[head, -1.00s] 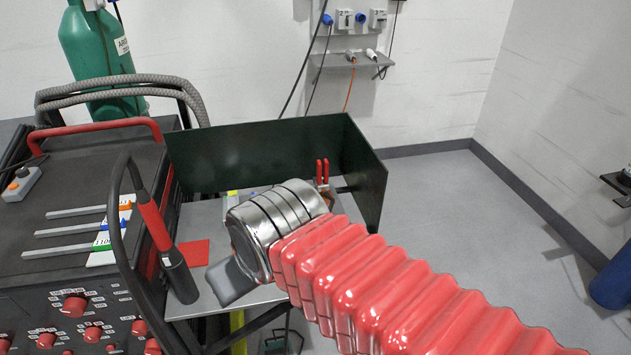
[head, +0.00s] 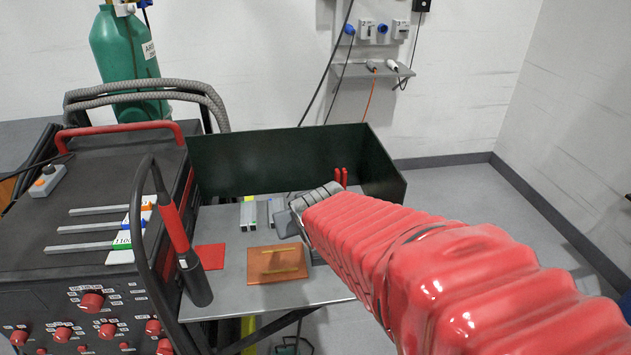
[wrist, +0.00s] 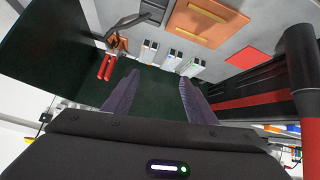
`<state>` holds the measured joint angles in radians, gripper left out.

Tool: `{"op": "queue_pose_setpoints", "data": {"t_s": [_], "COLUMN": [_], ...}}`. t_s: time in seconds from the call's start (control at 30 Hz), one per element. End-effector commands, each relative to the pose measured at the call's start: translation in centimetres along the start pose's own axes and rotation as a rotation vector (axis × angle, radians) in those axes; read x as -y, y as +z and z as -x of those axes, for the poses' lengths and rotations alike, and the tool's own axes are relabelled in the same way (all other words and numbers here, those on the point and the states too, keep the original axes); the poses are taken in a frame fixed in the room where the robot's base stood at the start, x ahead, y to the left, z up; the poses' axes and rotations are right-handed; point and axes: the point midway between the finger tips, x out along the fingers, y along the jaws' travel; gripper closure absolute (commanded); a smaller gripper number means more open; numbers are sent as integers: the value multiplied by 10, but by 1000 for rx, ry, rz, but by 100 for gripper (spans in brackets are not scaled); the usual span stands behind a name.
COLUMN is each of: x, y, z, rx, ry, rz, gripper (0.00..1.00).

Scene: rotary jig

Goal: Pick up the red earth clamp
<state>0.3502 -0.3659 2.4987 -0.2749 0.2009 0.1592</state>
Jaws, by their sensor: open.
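The red earth clamp shows in the head view as two upright red handles (head: 341,177) near the right inner corner of the dark green screen, its lower part hidden behind my arm. In the wrist view the red handles (wrist: 107,66) and a copper-coloured jaw end are at the upper left, with a dark cable by them. My gripper (wrist: 159,77) is open and empty. Its two fingers are apart, and the clamp is left of the left finger, not between them.
The dark green screen (head: 250,163) walls the table's back and right. A copper-coloured plate (head: 277,279), a red square (head: 209,257) and several grey bars (head: 247,216) lie on the table. A red-handled torch (head: 173,226) stands at the left, beside the black machine (head: 90,250).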

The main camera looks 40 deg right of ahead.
Motion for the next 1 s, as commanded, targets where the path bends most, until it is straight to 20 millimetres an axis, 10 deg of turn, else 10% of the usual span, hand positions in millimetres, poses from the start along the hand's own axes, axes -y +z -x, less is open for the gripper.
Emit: {"op": "queue_pose_setpoints", "data": {"t_s": [0.6,1.0], "x": [-129,-148], "y": [8,16], "z": [-108,-118], "rx": [-287,-362], "ry": [59,37], "rz": [-131,-166], "gripper": [48,48]}}
